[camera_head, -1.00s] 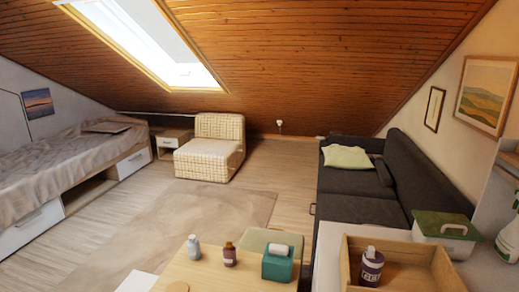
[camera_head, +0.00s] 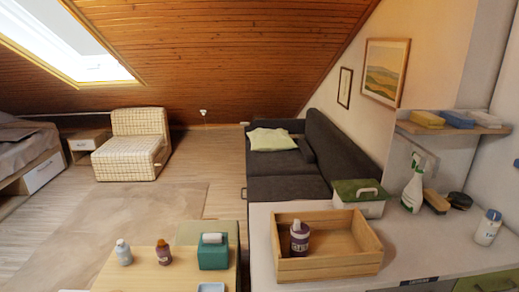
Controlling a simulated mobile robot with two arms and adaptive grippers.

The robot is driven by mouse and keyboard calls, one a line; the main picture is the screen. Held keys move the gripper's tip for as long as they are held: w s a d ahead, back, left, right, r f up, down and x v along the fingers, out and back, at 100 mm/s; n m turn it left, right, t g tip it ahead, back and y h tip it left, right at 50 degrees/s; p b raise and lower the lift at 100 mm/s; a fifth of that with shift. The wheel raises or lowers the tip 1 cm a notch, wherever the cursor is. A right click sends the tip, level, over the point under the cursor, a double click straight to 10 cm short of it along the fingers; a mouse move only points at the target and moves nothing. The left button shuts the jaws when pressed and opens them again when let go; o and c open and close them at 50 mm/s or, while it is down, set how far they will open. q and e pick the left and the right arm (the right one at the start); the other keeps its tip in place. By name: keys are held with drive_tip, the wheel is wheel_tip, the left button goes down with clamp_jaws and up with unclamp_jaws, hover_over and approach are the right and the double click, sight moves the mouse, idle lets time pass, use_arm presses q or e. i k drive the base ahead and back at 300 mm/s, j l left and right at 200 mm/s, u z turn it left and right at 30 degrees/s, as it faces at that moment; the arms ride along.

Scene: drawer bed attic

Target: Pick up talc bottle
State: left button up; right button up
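Several bottles show in the head view, and I cannot read which one is talc. A white bottle with a blue cap (camera_head: 488,227) stands upright on the right part of the counter (camera_head: 440,250). A small pale bottle with a grey cap (camera_head: 124,252) and a brown bottle (camera_head: 164,252) stand on the low wooden table (camera_head: 185,279). A purple bottle with a white cap and label (camera_head: 299,239) stands inside the wooden crate (camera_head: 330,271). Neither of my grippers is in view.
A green-lidded box (camera_head: 358,198), a spray bottle (camera_head: 413,188) and brushes (camera_head: 436,202) stand along the counter's back. A shelf (camera_head: 455,129) with sponges hangs above. A teal tissue box (camera_head: 213,252) sits on the table. The sofa (camera_head: 285,172) stands beyond.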

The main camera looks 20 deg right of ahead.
sight(488, 229)
drive_tip(key=z, duration=2.1)
drive_tip(key=i+l, duration=0.2)
drive_tip(key=l+u, duration=0.05)
